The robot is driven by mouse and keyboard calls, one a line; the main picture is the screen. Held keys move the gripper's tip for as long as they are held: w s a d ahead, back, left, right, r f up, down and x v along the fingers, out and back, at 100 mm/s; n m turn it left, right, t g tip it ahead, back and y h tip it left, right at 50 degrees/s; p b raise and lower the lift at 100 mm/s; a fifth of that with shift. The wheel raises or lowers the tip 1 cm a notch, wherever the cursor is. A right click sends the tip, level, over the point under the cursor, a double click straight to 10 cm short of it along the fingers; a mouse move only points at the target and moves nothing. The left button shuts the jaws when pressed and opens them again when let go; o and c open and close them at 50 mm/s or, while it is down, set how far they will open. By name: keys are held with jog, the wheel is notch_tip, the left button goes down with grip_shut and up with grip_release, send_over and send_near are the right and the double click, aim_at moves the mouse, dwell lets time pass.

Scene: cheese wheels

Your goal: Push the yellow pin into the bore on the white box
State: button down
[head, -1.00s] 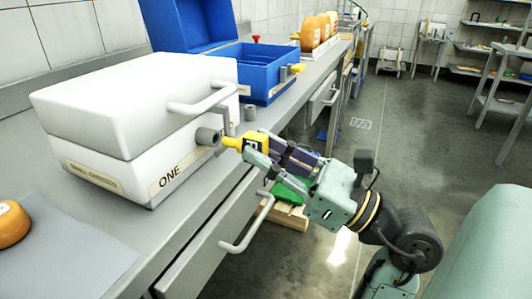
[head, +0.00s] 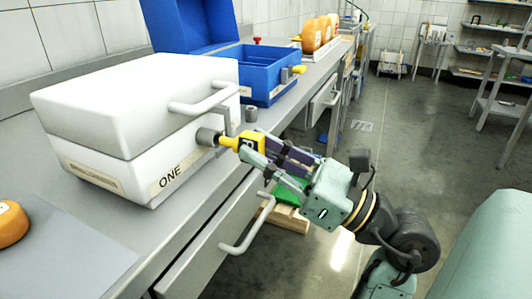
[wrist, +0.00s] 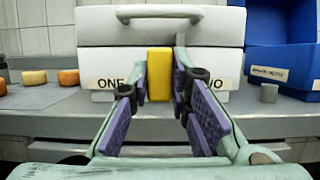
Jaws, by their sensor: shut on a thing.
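The white box (head: 110,165) stands on the grey bench, closed, with a grey handle and the label ONE on its front. The bore (head: 207,138) is a grey round collar sticking out of that front. The yellow pin (head: 232,143) points at the bore; its thin tip is at the collar's mouth, and I cannot tell how far inside it is. My gripper (head: 254,150) is shut on the pin's wide yellow end. In the wrist view the pin's yellow block (wrist: 159,74) is upright between my fingers (wrist: 160,84) and hides the bore.
A blue box (head: 268,85) with an open lid and another yellow pin (head: 298,69) stands behind the white box. A small grey cylinder (head: 251,113) stands on the bench (head: 75,240). A drawer handle (head: 245,232) juts out below my gripper.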

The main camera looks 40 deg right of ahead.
jog(key=shift+w+a, duration=0.35)
jog(key=shift+w, duration=0.45)
jog(key=shift+w+a, duration=0.3)
jog(key=shift+w, duration=0.45)
jog(key=c, duration=1.4)
grip_release()
jog(key=v, duration=1.2)
jog(key=shift+s, duration=0.1)
